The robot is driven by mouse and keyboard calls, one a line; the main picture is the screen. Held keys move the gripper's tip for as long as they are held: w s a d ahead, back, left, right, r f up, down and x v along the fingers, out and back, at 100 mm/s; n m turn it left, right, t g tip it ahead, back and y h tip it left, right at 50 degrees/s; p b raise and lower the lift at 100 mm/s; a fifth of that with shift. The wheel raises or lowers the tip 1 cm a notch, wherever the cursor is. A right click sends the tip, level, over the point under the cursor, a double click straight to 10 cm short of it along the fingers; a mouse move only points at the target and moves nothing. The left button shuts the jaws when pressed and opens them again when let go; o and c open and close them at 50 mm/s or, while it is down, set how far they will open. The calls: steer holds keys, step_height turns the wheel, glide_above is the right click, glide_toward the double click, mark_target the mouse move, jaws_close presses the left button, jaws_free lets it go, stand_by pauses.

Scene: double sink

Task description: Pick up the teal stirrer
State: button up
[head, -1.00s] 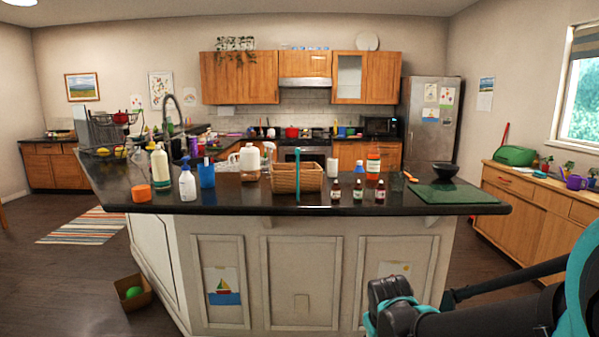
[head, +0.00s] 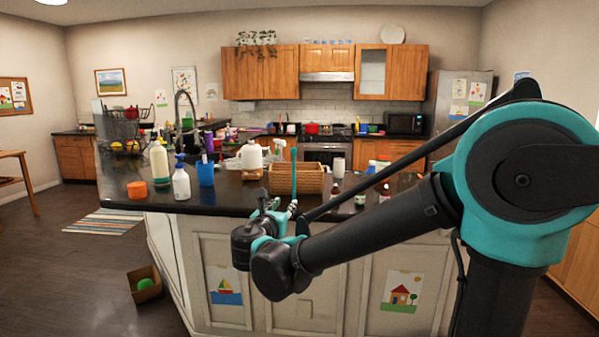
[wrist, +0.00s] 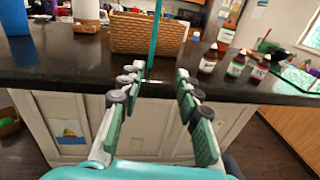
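The teal stirrer (head: 294,168) stands upright at the front of the counter, against or just in front of a wicker basket. It also shows in the wrist view (wrist: 156,36), near the top centre, its lower end close to the counter edge. My gripper (head: 277,204) is in front of the counter edge, below the basket, in the head view. In the wrist view my gripper (wrist: 157,84) is open and empty, its two fingers apart. The stirrer is beyond the fingertips, roughly in line with the gap between them. In the head view the fingertips partly hide the stirrer's lower part.
The wicker basket (wrist: 128,34) is right behind the stirrer. Small brown bottles (wrist: 209,58) stand to its right. A blue cup (head: 206,174), a white spray bottle (head: 181,182) and an orange jar (head: 137,190) stand to its left. The dark counter edge (wrist: 80,80) lies before my gripper.

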steer(key=a, duration=0.1)
glide_toward(294, 186)
steer(key=shift+n, duration=0.4)
steer(key=w, duration=0.2)
steer(key=w+d, duration=0.1)
steer(key=w, duration=0.1)
steer(key=shift+w, duration=0.3)
steer(key=shift+w+d, duration=0.1)
steer(key=shift+w, duration=1.35)
steer(key=shift+w+d, duration=0.15)
steer(key=shift+w, duration=1.35)
jaws_close()
